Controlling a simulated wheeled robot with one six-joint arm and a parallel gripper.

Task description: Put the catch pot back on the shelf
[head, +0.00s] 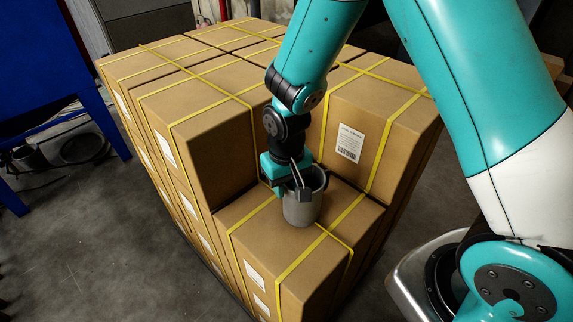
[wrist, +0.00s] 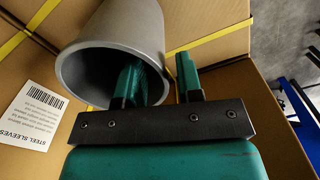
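The catch pot (head: 302,208) is a grey, open-topped cylinder. It stands upright on a lower carton of the stack in the head view. In the wrist view the pot (wrist: 110,30) shows its open mouth toward the camera. My gripper (head: 297,186) is at the pot's rim, pointing down. In the wrist view my gripper (wrist: 160,80) has one finger inside the mouth and the other outside the wall. A gap shows between the outer finger and the wall, so the fingers look open around it. I cannot make out a shelf in either view.
Strapped brown cartons (head: 205,130) form a large stack, with taller cartons beside and behind the pot. The lower carton (head: 300,262) has bare top around the pot. A blue frame (head: 50,80) stands at left. Grey floor (head: 90,235) is clear between them.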

